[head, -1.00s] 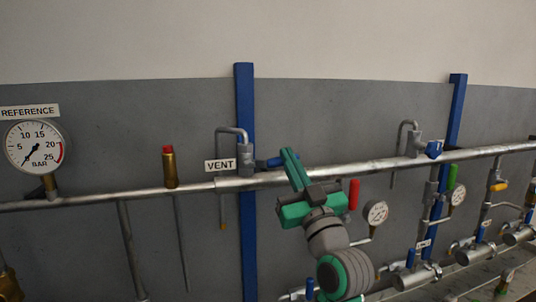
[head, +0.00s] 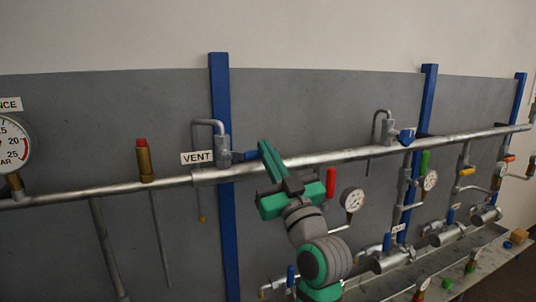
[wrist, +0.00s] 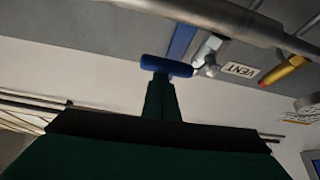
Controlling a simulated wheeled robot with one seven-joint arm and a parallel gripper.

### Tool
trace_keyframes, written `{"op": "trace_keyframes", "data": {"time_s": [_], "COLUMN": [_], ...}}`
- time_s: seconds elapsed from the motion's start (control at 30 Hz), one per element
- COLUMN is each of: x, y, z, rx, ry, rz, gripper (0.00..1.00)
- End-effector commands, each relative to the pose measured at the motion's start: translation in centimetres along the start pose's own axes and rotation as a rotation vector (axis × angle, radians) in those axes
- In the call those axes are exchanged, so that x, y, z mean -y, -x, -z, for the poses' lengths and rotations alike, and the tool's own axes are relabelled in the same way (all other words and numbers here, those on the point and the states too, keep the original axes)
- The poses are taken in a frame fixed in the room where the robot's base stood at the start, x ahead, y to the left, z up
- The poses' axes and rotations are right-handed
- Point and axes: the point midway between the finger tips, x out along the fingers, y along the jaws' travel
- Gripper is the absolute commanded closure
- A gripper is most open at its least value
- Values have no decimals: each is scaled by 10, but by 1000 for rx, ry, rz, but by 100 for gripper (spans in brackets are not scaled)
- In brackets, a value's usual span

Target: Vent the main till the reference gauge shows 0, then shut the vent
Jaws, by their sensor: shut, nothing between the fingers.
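The vent valve (head: 223,150) is a grey fitting on the main pipe (head: 330,157), with a bent outlet tube and a VENT label (head: 197,158). Its blue lever (head: 245,156) points right, roughly along the pipe. My gripper (head: 267,158) is shut and empty, with its green fingers upright at the lever's right end. In the wrist view the blue lever (wrist: 166,66) lies across the fingertips (wrist: 161,84); I cannot tell whether they touch.
A brass fitting with a red top (head: 144,160) stands on the pipe left of the vent. Blue posts (head: 219,90) rise behind it. On the right are a small gauge (head: 352,199), a red handle (head: 331,183) and several flanged vessels (head: 390,261) on a bench.

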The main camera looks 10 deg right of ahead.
Motion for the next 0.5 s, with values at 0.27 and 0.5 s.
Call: {"op": "trace_keyframes", "data": {"time_s": [0.27,0.5], "x": [-2,1], "y": [-13,15], "z": [32,33], "rx": [-6,-4], "ry": [2,-1], "rz": [3,4], "gripper": [100,100]}}
